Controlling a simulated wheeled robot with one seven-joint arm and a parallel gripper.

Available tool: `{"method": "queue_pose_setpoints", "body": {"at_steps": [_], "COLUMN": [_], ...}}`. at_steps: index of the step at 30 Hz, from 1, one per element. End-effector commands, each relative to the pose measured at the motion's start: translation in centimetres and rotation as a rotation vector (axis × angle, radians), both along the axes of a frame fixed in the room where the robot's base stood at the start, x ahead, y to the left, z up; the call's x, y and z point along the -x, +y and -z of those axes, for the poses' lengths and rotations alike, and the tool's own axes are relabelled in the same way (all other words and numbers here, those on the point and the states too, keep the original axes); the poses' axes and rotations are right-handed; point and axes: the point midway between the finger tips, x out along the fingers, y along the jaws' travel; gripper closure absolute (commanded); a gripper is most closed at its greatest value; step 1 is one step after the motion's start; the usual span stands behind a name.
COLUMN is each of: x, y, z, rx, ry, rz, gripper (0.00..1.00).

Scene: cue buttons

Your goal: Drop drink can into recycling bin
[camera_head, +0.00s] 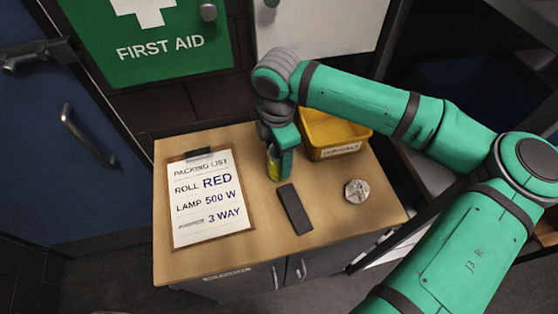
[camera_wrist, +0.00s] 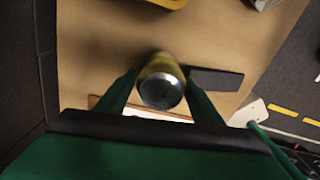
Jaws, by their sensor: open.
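The drink can (camera_wrist: 160,82) is yellow with a silver end and stands on the wooden cabinet top. In the head view only part of it (camera_head: 272,166) shows, beside my gripper (camera_head: 279,160). In the wrist view my gripper (camera_wrist: 161,92) is open, with one finger on each side of the can; I cannot tell whether either touches it. A yellow open bin (camera_head: 333,133) stands right behind the can; its label is too small to read. I cannot tell whether it is the recycling bin. Its edge (camera_wrist: 168,3) shows at the top of the wrist view.
A dark flat block (camera_head: 294,208) lies just in front of the can; it is also in the wrist view (camera_wrist: 215,79). A round silvery object (camera_head: 356,191) lies to its right. A clipboard with a packing list (camera_head: 208,200) covers the left side.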

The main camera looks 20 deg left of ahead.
Motion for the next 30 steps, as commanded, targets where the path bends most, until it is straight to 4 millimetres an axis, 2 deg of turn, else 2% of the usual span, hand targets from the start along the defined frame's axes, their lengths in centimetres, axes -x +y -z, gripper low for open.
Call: {"method": "queue_pose_setpoints", "body": {"at_steps": [3, 7, 16, 17, 20, 21, 23, 24, 30], "x": [0.0, 0.0, 0.0, 0.0, 0.0, 0.0, 0.0, 0.0, 0.0], "y": [-0.3, -0.2, -0.2, -0.2, -0.2, -0.2, -0.2, -0.2, -0.2], "z": [1.8, 3.2, 3.8, 3.8, 3.8, 3.8, 3.7, 3.7, 3.7], "rx": [0.002, 0.000, 0.000, 0.000, -0.001, -0.001, -0.001, -0.001, -0.001], "ry": [0.001, 0.000, -0.001, -0.001, -0.001, -0.001, -0.001, -0.001, -0.001], "rz": [0.000, 0.001, 0.001, 0.001, 0.001, 0.001, 0.001, 0.001, 0.001], "gripper": [0.40, 0.40, 0.40, 0.42, 0.66, 0.71, 0.70, 0.74, 0.74]}}
